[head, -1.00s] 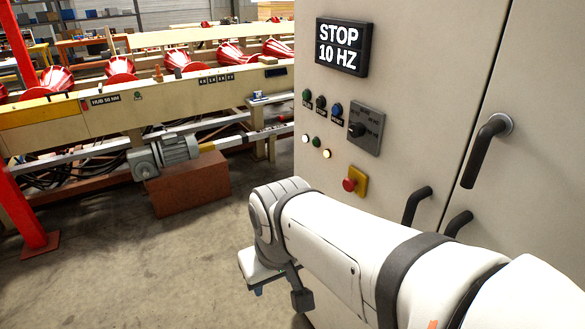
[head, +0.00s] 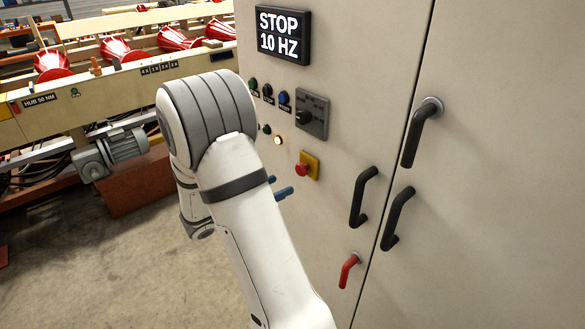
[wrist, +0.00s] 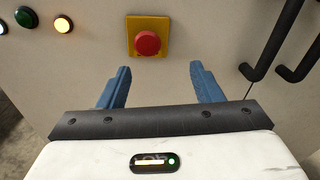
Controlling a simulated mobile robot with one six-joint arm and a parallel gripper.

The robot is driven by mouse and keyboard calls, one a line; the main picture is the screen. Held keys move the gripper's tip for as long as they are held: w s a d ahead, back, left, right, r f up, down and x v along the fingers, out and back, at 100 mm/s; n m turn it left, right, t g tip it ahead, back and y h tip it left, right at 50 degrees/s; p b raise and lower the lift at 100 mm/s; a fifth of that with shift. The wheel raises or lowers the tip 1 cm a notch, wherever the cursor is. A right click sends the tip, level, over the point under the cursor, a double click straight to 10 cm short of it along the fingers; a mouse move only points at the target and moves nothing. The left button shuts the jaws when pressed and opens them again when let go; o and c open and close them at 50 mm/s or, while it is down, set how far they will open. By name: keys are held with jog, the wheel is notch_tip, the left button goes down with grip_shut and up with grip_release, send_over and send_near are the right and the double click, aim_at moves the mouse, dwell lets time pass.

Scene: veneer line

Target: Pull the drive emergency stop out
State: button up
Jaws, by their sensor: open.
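The drive emergency stop (head: 302,169) is a red mushroom button on a yellow plate (head: 313,160) on the grey cabinet front. In the wrist view the red button (wrist: 148,43) is at the upper middle, above and slightly left of the middle of the gap between the fingers. My gripper (head: 282,184) is open with two blue fingers, just left of and below the button in the head view. In the wrist view my gripper (wrist: 160,68) is empty, and neither finger visibly touches the button. Part of the gripper is hidden behind my arm in the head view.
A rotary selector (head: 306,117) and several small buttons and lamps are above the stop. Black door handles (head: 362,197) project to its right, and a red handle (head: 348,270) is lower down. The display (head: 283,34) reads STOP 10 HZ. A conveyor (head: 100,85) stands left.

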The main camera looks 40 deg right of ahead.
aim_at(299, 171)
jog(key=shift+n+t+h, duration=0.3)
jog(key=shift+n+t, duration=0.1)
jog(key=shift+n, duration=0.3)
jog(key=d, duration=0.2)
jog(key=w+d+p, duration=0.1)
jog(key=d, duration=0.2)
jog(key=w+d+p, duration=0.1)
jog(key=d, duration=0.1)
jog(key=shift+d+f, duration=0.2)
jog(key=shift+d, duration=0.2)
jog(key=shift+c, duration=0.6)
